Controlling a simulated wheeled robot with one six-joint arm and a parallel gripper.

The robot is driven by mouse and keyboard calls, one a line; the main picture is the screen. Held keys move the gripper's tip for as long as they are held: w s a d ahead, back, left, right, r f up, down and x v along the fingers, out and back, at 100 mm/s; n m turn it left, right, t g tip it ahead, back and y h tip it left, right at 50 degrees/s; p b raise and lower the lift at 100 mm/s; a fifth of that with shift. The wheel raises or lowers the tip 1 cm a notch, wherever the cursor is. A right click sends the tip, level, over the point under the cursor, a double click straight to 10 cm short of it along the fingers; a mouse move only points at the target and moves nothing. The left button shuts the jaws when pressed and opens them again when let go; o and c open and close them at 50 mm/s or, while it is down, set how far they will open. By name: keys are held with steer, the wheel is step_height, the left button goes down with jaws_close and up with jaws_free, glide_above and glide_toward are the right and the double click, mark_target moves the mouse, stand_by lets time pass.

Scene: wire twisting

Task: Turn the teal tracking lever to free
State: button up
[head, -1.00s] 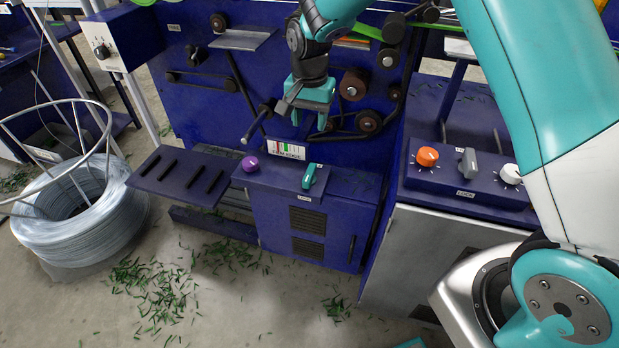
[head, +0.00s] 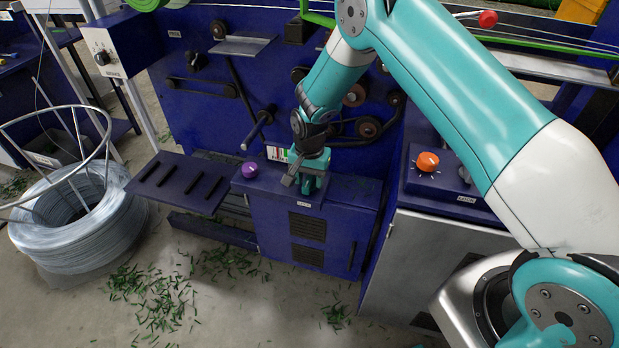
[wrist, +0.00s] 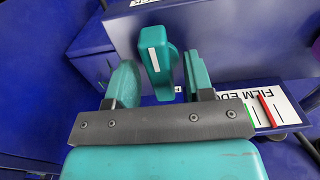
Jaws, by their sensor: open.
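The teal tracking lever (wrist: 157,52) has a white mark on its face and stands on the blue cabinet top. In the wrist view it is between the two teal fingers of my gripper (wrist: 160,70), with a gap visible on each side, the right one narrower. My gripper (head: 309,178) is open and points down over the cabinet in the head view. There it covers the lever, so the lever's marks and exact setting are hidden. A small white label (head: 304,204) is on the cabinet's front edge below it.
A purple knob (head: 249,170) is left of my gripper on the same cabinet. The film-edge label (head: 276,153) stands just behind. An orange knob (head: 427,161) sits on the panel at right. A wire coil (head: 75,225) stands on the floor at left.

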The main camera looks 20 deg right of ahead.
jaws_close()
steer(key=shift+n, duration=0.4)
steer(key=n, duration=1.3)
steer(key=shift+p, duration=0.35)
steer(key=shift+n, duration=2)
